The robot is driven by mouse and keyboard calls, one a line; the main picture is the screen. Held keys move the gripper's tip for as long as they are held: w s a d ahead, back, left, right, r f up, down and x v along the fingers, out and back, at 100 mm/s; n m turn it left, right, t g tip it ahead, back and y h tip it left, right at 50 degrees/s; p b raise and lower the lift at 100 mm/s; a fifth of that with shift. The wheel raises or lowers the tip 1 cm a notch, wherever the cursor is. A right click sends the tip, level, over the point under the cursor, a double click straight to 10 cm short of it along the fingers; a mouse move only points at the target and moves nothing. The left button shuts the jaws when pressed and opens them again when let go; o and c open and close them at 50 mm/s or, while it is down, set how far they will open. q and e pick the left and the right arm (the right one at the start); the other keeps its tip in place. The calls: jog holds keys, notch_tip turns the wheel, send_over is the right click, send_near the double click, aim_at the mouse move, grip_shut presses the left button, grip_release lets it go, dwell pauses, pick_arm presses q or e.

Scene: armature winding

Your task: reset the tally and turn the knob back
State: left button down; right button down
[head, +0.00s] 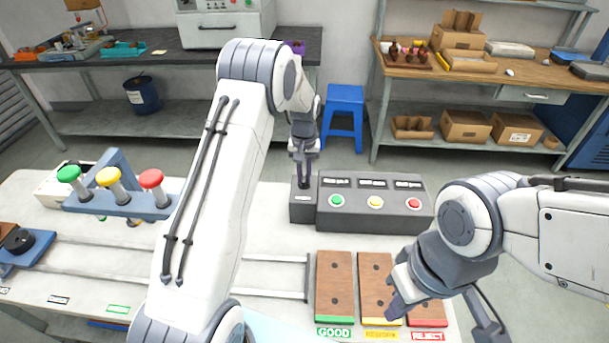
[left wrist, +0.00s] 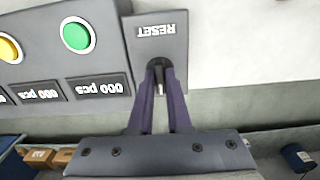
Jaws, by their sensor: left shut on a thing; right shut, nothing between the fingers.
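The dark grey tally box (head: 425,190) stands on the white table with green, yellow and red buttons under three small displays. At its left end is the reset block (head: 303,210), labelled RESET in the left wrist view (left wrist: 172,50). The displays fully visible in the left wrist view (left wrist: 97,88) read 000 pcs. My left gripper (head: 304,182) is shut on the small reset lever (left wrist: 159,75) on that block. A black knob (head: 18,240) on a blue base is at the far left. My right gripper (head: 398,303) is shut and empty above the wooden plates.
Wooden plates (head: 334,287) marked GOOD, REWORK and REJECT lie at the front. A blue stand (head: 118,203) with green, yellow and red mushroom-shaped tops is on the left. My left arm hides the middle of the table. A blue stool (head: 344,108) stands behind.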

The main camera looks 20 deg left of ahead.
aim_at(304, 177)
pick_arm(q)
jog(key=shift+w+r, duration=0.15)
dwell(0.3)
jog(key=c, duration=0.9)
grip_release()
jog(key=shift+o, duration=0.2)
notch_tip(304, 177, up, 10)
jog(key=b, duration=0.1)
jog(key=shift+r+b, duration=0.2)
jog(key=shift+b, duration=0.15)
